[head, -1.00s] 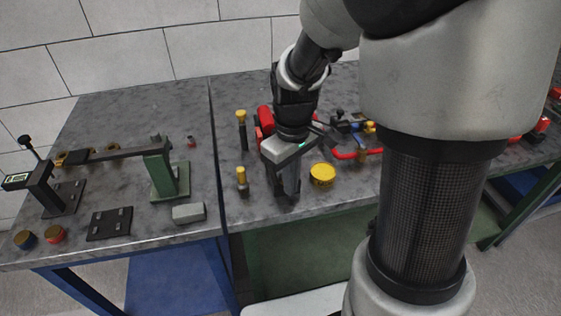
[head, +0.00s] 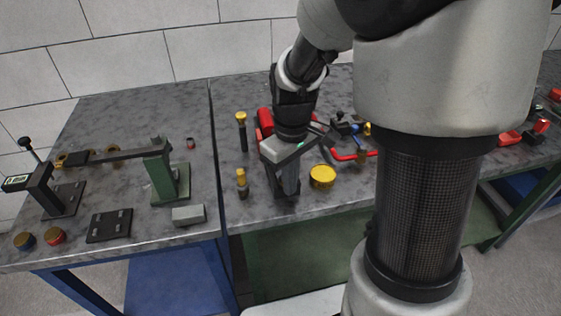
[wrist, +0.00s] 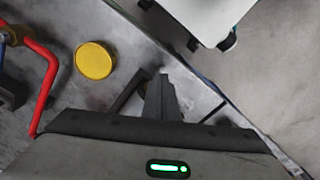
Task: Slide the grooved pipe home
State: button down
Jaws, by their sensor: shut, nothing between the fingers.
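My gripper (head: 290,192) points down over the front part of the right-hand bench, and its fingers are together with nothing seen between them. The fingers also show in the wrist view (wrist: 160,98). A red cylindrical piece (head: 265,121) lies behind my gripper and is partly hidden by it. A thin red bent pipe (head: 350,156) lies to the right of my gripper; it also shows at the left of the wrist view (wrist: 48,78). I cannot tell which red piece is the grooved pipe, and no groove is clear.
A round yellow cap (head: 322,177) sits just right of my gripper. Two yellow-topped posts (head: 241,132) (head: 242,183) stand to the left. The left bench holds a green bracket (head: 168,180), a grey block (head: 188,215) and a black plate (head: 109,226). The bench's front edge is close to my gripper.

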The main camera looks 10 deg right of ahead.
jog(key=shift+w, duration=1.05)
jog(key=shift+s, duration=0.35)
dwell(0.4)
jog(key=shift+a, duration=0.15)
jog(key=shift+a, duration=0.35)
jog(key=shift+a, duration=0.15)
jog(key=shift+w+a+r, duration=0.1)
jog(key=shift+w, duration=0.15)
dwell(0.4)
jog(key=shift+s, duration=0.2)
